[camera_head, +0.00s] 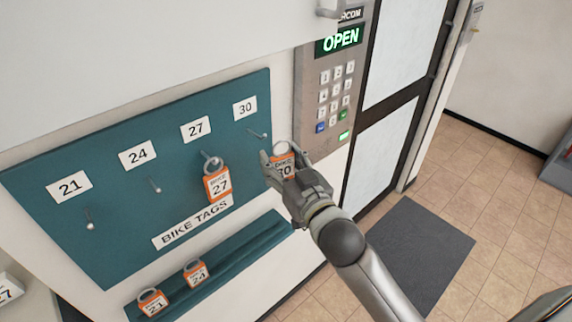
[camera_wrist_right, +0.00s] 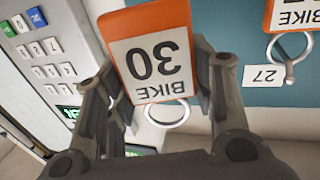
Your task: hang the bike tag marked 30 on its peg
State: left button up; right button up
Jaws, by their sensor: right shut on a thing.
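The orange bike tag marked 30 (camera_head: 283,168) is in my right gripper (camera_head: 280,166), just below and right of the peg under the 30 label. In the right wrist view the tag (camera_wrist_right: 155,55) is upside down between the two fingers (camera_wrist_right: 155,80), its metal ring (camera_wrist_right: 167,113) clear of them. The 30 peg (camera_head: 258,134) is bare on the teal board (camera_head: 120,215), with the label 30 (camera_head: 245,108) above it. The ring appears apart from the peg. My left gripper is in neither view.
Tag 27 (camera_head: 217,184) hangs on its peg, left of my gripper. The 24 peg (camera_head: 155,186) and 21 peg (camera_head: 90,225) are bare. Tags 24 (camera_head: 197,274) and 21 (camera_head: 153,303) rest on the lower ledge (camera_head: 235,250). The intercom keypad (camera_head: 325,95) is close on the right.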

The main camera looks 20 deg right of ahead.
jog(key=shift+w+a+f+b, duration=0.35)
jog(key=shift+w+a+b, duration=0.1)
jog(key=shift+w, duration=0.7)
jog(key=shift+w+a+f+b, duration=0.4)
jog(key=shift+w+b, duration=0.05)
jog(key=shift+w, duration=0.65)
jog(key=shift+w+a+f+b, duration=0.35)
jog(key=shift+w+a+b, duration=0.1)
jog(key=shift+w, duration=0.7)
jog(key=o, duration=1.1)
